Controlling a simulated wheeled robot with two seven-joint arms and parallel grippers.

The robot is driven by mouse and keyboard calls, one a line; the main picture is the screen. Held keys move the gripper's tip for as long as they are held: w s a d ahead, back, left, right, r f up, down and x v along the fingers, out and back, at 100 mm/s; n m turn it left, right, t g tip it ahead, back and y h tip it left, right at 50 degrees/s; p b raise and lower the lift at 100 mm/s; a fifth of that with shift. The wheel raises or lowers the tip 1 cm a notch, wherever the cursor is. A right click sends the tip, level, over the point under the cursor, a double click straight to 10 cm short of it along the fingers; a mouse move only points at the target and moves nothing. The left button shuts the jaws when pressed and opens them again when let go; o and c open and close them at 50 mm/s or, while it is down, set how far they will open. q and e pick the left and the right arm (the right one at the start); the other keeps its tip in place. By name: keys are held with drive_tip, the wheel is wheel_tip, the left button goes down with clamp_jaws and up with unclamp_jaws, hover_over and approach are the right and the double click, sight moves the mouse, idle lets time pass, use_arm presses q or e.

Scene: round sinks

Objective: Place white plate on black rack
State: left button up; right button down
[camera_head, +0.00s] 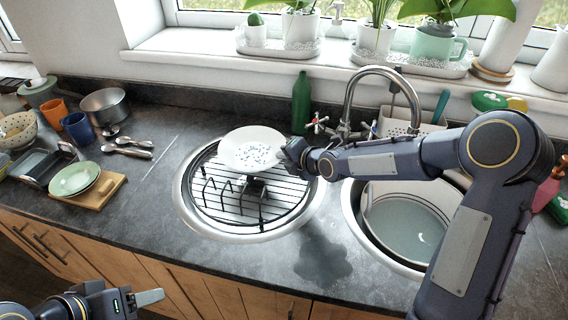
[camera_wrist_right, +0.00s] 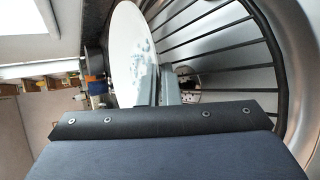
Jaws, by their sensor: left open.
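The white plate (camera_head: 252,146), with a speckled blue-grey pattern, is tilted over the back part of the black rack (camera_head: 232,213). The rack, with wire bars and upright loops, lies in the left round sink. My right gripper (camera_head: 282,154) is at the plate's right edge, shut on it. The right wrist view shows the plate (camera_wrist_right: 128,50) edge-on between the fingers (camera_wrist_right: 158,86), with the rack's bars (camera_wrist_right: 215,40) behind. I cannot tell whether the plate touches the rack. My left gripper (camera_head: 150,298) is open and empty at the lower left, in front of the counter.
A faucet (camera_head: 348,100) and a green bottle (camera_head: 301,103) stand behind. At left are a green plate (camera_head: 74,178) on a wooden board (camera_head: 105,192), spoons, cups and a pot (camera_head: 105,105).

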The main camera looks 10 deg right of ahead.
sight(284, 174)
drive_tip(key=shift+w+f, duration=0.3)
wheel_tip(284, 174, down, 3)
drive_tip(key=shift+p, duration=0.3)
drive_tip(key=c, duration=2.1)
unclamp_jaws()
drive_tip(key=shift+f, duration=0.25)
drive_tip(key=shift+o, duration=0.8)
drive_tip(key=shift+r, duration=0.1)
